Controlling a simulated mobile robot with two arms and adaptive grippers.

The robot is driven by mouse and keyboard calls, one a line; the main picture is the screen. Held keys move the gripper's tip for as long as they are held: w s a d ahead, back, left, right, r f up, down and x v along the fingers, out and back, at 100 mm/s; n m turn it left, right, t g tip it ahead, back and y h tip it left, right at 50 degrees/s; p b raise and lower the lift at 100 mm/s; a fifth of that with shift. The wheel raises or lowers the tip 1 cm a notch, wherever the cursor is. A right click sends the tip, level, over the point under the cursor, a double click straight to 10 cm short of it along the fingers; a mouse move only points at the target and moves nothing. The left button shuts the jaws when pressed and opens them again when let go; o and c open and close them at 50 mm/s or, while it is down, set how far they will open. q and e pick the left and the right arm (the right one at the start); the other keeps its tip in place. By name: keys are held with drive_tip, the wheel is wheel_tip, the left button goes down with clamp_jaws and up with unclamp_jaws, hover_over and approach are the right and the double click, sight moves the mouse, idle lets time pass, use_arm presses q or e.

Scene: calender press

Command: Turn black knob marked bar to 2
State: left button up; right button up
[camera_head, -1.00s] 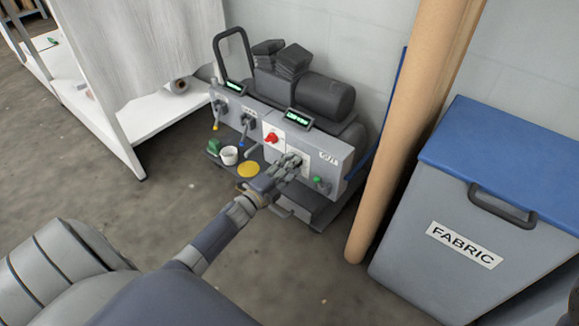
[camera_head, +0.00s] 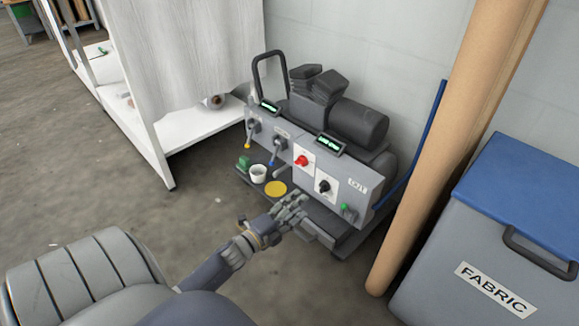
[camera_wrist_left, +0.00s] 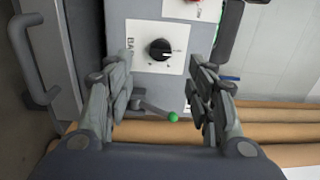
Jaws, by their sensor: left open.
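The black knob (camera_head: 324,186) sits on a white plate on the front panel of the grey press unit (camera_head: 357,207). In the left wrist view the knob (camera_wrist_left: 159,49) shows near the top middle, beside the letters "BA"; its white mark points right. My left gripper (camera_head: 293,207) is below and in front of the panel, apart from the knob. In the left wrist view its two fingers (camera_wrist_left: 164,92) are spread wide with nothing between them, and the knob lies beyond them. My right gripper is not in view.
A red knob (camera_head: 302,160) is left of the black one, and a green-tipped lever (camera_head: 346,208) right of it. A tan roll (camera_head: 455,140) and FABRIC bin (camera_head: 500,235) stand right.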

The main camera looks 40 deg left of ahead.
use_arm(q)
drive_tip(key=shift+s+a, duration=0.1)
drive_tip(key=shift+s, duration=1.3)
